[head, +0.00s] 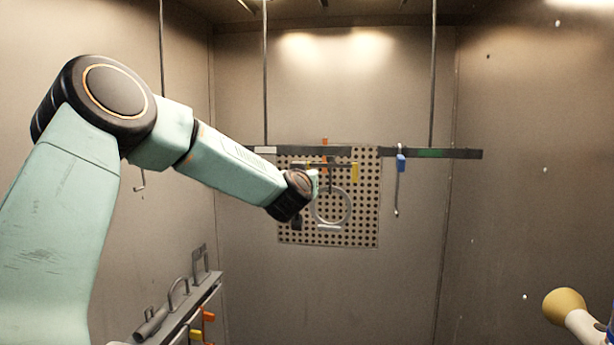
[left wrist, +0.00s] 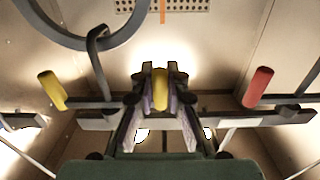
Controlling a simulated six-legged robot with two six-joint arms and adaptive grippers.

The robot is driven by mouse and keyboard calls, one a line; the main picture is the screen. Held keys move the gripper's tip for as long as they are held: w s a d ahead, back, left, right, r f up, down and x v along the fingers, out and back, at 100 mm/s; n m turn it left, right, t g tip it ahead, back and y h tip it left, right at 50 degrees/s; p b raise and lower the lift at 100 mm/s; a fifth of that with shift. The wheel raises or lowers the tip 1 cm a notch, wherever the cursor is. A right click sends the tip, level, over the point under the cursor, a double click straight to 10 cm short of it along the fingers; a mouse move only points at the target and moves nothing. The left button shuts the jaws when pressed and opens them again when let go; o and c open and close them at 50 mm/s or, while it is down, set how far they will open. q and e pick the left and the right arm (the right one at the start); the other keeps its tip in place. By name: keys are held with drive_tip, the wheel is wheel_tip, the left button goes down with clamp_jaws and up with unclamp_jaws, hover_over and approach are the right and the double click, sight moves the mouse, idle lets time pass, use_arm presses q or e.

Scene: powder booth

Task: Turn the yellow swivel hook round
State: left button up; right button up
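In the left wrist view a yellow hook tab (left wrist: 160,88) stands between the two fingers of my left gripper (left wrist: 160,82). The fingers are drawn in close on both sides and look shut on it. In the head view my left arm reaches to the hanging bar; its gripper (head: 314,181) is seen mostly from behind, and the held tab is hidden.
A grey bar (head: 460,154) hangs on rods, with a blue-topped hook (head: 401,162) and an orange tab (head: 325,142). A metal ring (head: 350,207) hangs before a perforated panel (head: 365,235). A red tab (left wrist: 258,87) is beside my gripper. A rack (head: 180,308) stands lower left.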

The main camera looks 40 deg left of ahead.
use_arm(q)
drive_tip(key=o, duration=0.5)
drive_tip(key=shift+d, duration=0.1)
drive_tip(key=p+v, duration=0.1)
drive_tip(key=v, duration=0.8)
drive_tip(key=shift+s, duration=0.2)
drive_tip(key=shift+w, duration=0.2)
